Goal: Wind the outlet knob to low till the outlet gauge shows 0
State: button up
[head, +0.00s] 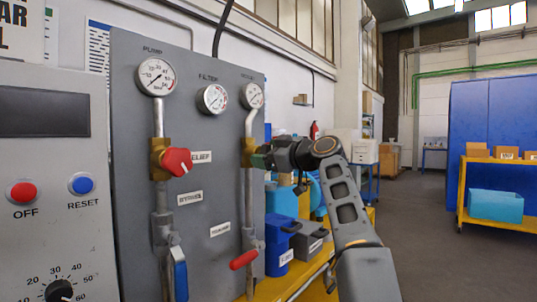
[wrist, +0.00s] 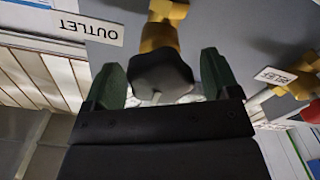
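The outlet knob (wrist: 162,74) is black and lobed, on a brass valve body (wrist: 160,35) beside the OUTLET label (wrist: 88,29) in the wrist view. My gripper (wrist: 162,72) has one green finger on each side of the knob, with a narrow gap seeming to show at each side. In the head view my gripper (head: 262,158) is at the right-hand pipe's brass valve (head: 248,150) and hides the knob. The outlet gauge (head: 253,95) is above it, turned away at a slant; its needle is too small to read surely.
The red relief knob (head: 176,162) is on the left pipe, below the pump gauge (head: 156,77). The filter gauge (head: 212,98) sits between the pipes. A red lever (head: 243,260) and a blue lever (head: 179,272) are lower down. Blue bins (head: 280,245) stand right of the panel.

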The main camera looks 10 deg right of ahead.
jog(key=b+v, duration=0.3)
jog(key=v, duration=1)
jog(key=shift+s+d, duration=0.3)
jog(key=s+a+f+m+g+h+p, duration=0.2)
jog(key=a+m+g+h+p, duration=0.45)
jog(key=p, duration=1.45)
jog(key=s+a+f+m+g+h+p, duration=0.1)
jog(key=s+f+m+g+h+p, duration=0.1)
jog(key=s+p, duration=0.6)
jog(key=s+a+f+m+g+h+p, duration=0.1)
jog(key=s+f+m+p, duration=0.3)
jog(key=s+p, duration=0.5)
jog(key=shift+s+f+g+h, duration=0.35)
jog(key=shift+f+g+h, duration=0.3)
jog(key=shift+f, duration=0.75)
